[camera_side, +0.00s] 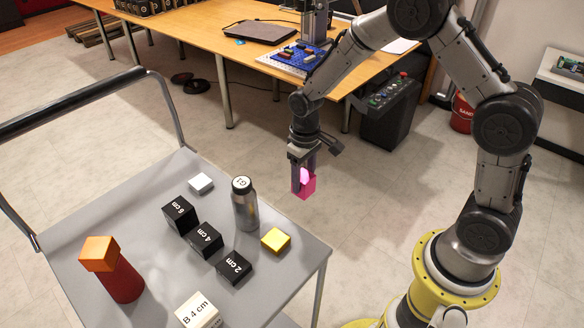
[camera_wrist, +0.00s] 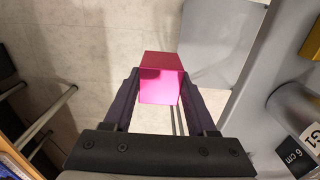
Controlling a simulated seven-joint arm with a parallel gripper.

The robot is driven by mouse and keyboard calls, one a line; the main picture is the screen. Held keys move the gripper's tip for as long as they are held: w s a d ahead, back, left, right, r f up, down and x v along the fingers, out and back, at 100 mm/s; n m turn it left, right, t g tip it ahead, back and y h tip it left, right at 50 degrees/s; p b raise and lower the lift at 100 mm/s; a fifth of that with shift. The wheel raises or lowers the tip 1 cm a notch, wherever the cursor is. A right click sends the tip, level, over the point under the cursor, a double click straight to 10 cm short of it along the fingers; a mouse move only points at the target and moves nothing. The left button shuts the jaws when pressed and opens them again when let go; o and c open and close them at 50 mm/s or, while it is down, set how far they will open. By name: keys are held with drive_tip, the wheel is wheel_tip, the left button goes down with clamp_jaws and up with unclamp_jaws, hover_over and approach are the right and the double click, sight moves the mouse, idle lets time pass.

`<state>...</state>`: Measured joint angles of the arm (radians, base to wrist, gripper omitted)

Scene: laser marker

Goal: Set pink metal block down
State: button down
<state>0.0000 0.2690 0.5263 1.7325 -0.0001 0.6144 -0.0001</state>
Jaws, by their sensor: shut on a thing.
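The pink metal block (camera_side: 307,187) is held between the fingers of my gripper (camera_side: 303,178), in the air beyond the right edge of the grey cart top. In the wrist view the pink block (camera_wrist: 160,80) sits between the two dark fingers of my gripper (camera_wrist: 161,95), which touch its sides. The floor shows beneath it in both views. The fingers hide part of the block's sides.
The grey cart top (camera_side: 90,215) carries a grey G1 bottle (camera_side: 245,205), a yellow block (camera_side: 275,240), a silver block (camera_side: 200,183), several black labelled blocks (camera_side: 205,240), a white B 4 cm block (camera_side: 198,312), and a red cylinder (camera_side: 122,282) with an orange block (camera_side: 99,254) on top. A wooden table (camera_side: 205,32) stands behind.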

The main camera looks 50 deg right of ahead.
drive_tip(key=shift+r, duration=0.1)
wheel_tip(320, 180, up, 23)
hover_over(195, 290)
wheel_tip(195, 290, down, 19)
drive_tip(key=shift+f, duration=0.1)
idle(0.4)
drive_tip(key=shift+c, duration=1)
unclamp_jaws()
drive_tip(key=shift+f, duration=0.15)
